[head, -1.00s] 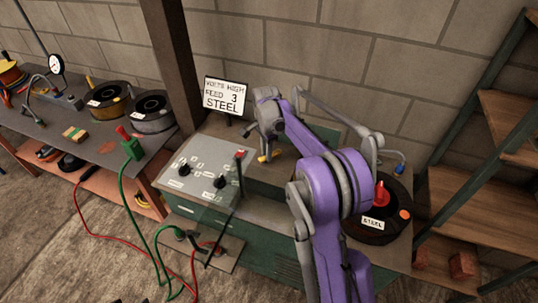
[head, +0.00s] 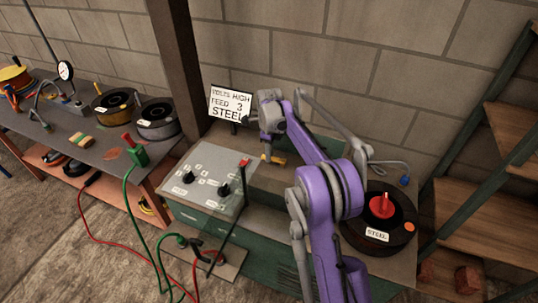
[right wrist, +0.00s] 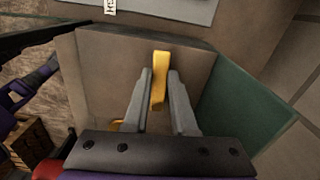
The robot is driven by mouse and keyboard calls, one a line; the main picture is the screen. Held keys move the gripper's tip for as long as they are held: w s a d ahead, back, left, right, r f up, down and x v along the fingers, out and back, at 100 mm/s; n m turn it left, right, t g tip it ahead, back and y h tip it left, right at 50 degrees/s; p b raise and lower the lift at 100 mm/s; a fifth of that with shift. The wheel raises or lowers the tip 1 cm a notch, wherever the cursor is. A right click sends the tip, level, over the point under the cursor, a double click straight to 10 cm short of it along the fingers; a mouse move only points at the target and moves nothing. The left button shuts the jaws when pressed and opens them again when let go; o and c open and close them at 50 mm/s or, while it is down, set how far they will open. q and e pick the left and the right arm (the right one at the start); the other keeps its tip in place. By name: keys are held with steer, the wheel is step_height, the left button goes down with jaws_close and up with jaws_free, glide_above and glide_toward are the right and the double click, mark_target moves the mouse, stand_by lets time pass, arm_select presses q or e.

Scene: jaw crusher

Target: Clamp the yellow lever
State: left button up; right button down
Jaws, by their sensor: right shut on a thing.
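The yellow lever (head: 275,160) shows low on the machine's top, behind the control panel in the head view. In the right wrist view the yellow lever (right wrist: 160,75) stands between the two grey fingertips. My right gripper (head: 267,148) reaches down to it, its arm coming from the lower right. In the right wrist view my right gripper (right wrist: 160,92) is shut on the lever, with the lever's top poking out past the fingertips. In the head view the arm hides part of the area around the lever. My left gripper is in neither view.
A sign (head: 230,103) reading volts high, feed 3, steel stands behind. The control panel (head: 205,180) with two black knobs is left of the lever. A steel wire spool (head: 400,245) with a red hub sits at right. The side bench (head: 105,150) holds more spools and a green clamp.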

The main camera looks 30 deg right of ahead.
steer(key=shift+w+d+m, duration=0.15)
steer(key=shift+d+m, duration=0.05)
steer(key=shift+m, duration=0.2)
stand_by(0.3)
steer(key=c, duration=0.7)
jaws_free()
steer(key=shift+r, duration=0.1)
step_height(320, 180, up, 11)
steer(key=shift+f+p, duration=0.15)
steer(key=shift+p, duration=0.25)
